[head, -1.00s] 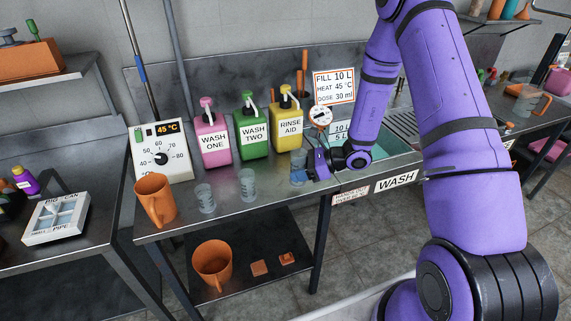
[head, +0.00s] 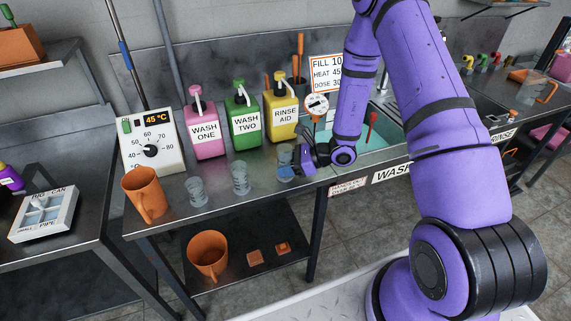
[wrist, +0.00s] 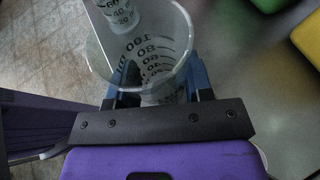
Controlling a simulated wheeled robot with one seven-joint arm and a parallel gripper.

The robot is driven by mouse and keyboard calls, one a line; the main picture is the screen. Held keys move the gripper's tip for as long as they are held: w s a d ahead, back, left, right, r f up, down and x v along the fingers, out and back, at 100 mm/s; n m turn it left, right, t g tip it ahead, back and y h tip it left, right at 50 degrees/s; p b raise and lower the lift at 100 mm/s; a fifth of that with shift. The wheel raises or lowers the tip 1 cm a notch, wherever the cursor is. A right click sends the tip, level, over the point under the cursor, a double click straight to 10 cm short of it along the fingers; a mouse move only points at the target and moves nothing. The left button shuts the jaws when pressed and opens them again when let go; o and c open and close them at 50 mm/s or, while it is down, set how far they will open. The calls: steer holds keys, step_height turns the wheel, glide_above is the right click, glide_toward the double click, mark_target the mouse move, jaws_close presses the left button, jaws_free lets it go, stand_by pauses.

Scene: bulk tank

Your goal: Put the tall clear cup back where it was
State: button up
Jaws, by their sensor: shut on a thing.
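The tall clear cup (wrist: 135,50) has dark graduation marks up to 100. My gripper (wrist: 155,85) is shut on it, with a blue-padded finger on each side. In the head view my gripper (head: 297,165) holds the cup (head: 285,155) upright at the right part of the steel counter, in front of the yellow bottle. I cannot tell whether its base touches the counter. Two other clear graduated cups, a left one (head: 196,191) and a middle one (head: 240,178), stand to its left. One of them shows past the held cup in the wrist view (wrist: 120,14).
Behind the cups stand pink (head: 205,130), green (head: 244,122) and yellow (head: 281,115) pump bottles. An orange jug (head: 145,193) and a dial box (head: 151,142) are at the left. The wash sink (head: 372,135) lies right of my gripper. A lower shelf holds another orange jug (head: 208,254).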

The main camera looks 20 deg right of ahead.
steer(key=o, duration=1)
steer(key=shift+f, duration=0.1)
steer(key=shift+d+r, duration=0.25)
steer(key=v, duration=1.1)
steer(key=s+a+r+n+g+h, duration=0.1)
steer(key=s+a+r+n+g, duration=0.2)
steer(key=r, duration=0.4)
steer(key=s+a+r+n+g+h, duration=0.1)
steer(key=s+r+n, duration=0.2)
steer(key=r+n, duration=0.3)
steer(key=s+a+r+n+g+h, duration=0.1)
steer(key=s+a+r+n+g, duration=0.2)
steer(key=r, duration=0.5)
steer(key=s+d+r+n+t+h, duration=0.4)
steer(key=s+r+n+h, duration=0.5)
steer(key=s+r, duration=0.5)
steer(key=s+n+t, duration=0.1)
steer(key=s+t, duration=0.1)
steer(key=shift+r+n+t, duration=0.4)
